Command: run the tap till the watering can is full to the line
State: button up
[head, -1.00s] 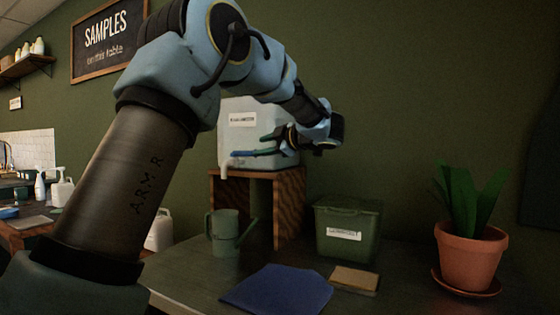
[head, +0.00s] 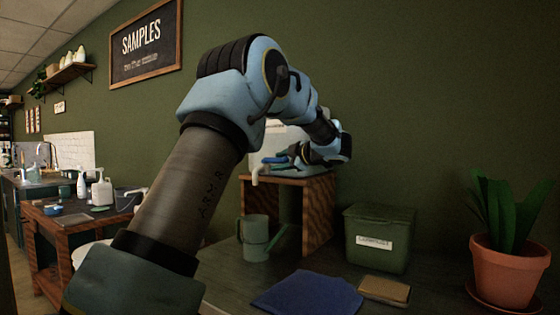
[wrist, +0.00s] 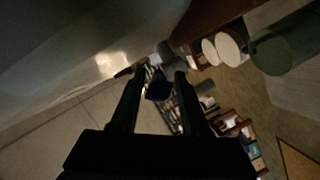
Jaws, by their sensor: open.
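A green watering can (head: 256,240) with a long spout stands upright on the dark counter. Above it, a pale tap (head: 257,174) sticks out from a light-coloured water container (head: 282,133), which stands on a wooden stand (head: 318,215). My arm hides much of the container. My gripper (head: 279,158) is in front of the container, close above and right of the tap's spout. In the wrist view its two dark fingers (wrist: 160,74) are apart, with nothing clearly held. I cannot tell whether they touch the tap's handle. No water stream, water level or fill line can be made out.
A green lidded bin (head: 380,240) stands right of the stand. A blue cloth (head: 307,294) and a tan sponge-like block (head: 384,290) lie in front. A potted plant (head: 510,260) is at far right. A side table (head: 62,235) with bottles is at left.

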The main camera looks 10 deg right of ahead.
jog(key=shift+c, duration=0.2)
grip_shut()
jog(key=shift+f, duration=0.1)
dwell(1.2)
